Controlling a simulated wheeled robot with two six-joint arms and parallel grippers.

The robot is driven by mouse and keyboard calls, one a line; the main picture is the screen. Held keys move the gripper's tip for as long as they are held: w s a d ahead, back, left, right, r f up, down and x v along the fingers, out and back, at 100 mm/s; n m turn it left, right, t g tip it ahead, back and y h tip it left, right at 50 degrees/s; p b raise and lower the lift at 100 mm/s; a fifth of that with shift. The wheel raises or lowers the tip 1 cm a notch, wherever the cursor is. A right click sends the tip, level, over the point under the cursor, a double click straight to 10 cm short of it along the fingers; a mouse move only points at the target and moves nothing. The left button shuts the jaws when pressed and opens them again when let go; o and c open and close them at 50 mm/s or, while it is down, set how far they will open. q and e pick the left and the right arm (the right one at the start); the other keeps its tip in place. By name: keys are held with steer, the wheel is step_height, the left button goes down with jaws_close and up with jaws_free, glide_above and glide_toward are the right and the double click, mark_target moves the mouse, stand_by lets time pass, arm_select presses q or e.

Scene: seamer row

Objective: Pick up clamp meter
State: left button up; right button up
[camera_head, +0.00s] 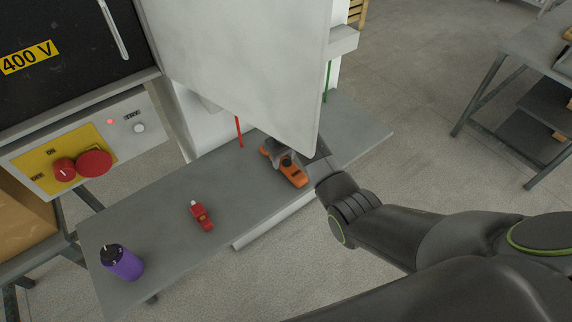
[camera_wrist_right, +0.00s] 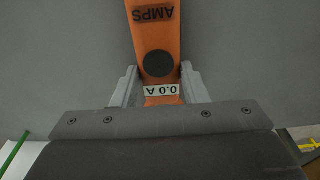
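The clamp meter (camera_head: 287,172) is orange with dark parts and lies at the right part of the grey bench. In the right wrist view its orange body (camera_wrist_right: 154,40) shows the word AMPS, a dark round knob and a display reading 0.0 A. My right gripper (camera_head: 283,156) is over the meter in the head view, partly covering it. In the right wrist view the two grey fingers of this gripper (camera_wrist_right: 160,82) flank the display end closely. I cannot tell whether both fingers press on it. My left gripper is in neither view.
A large pale panel (camera_head: 250,60) hangs close above the meter.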

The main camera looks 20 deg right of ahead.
steer(key=c, duration=0.4)
steer(key=shift+r, duration=0.1)
steer(key=shift+c, duration=0.2)
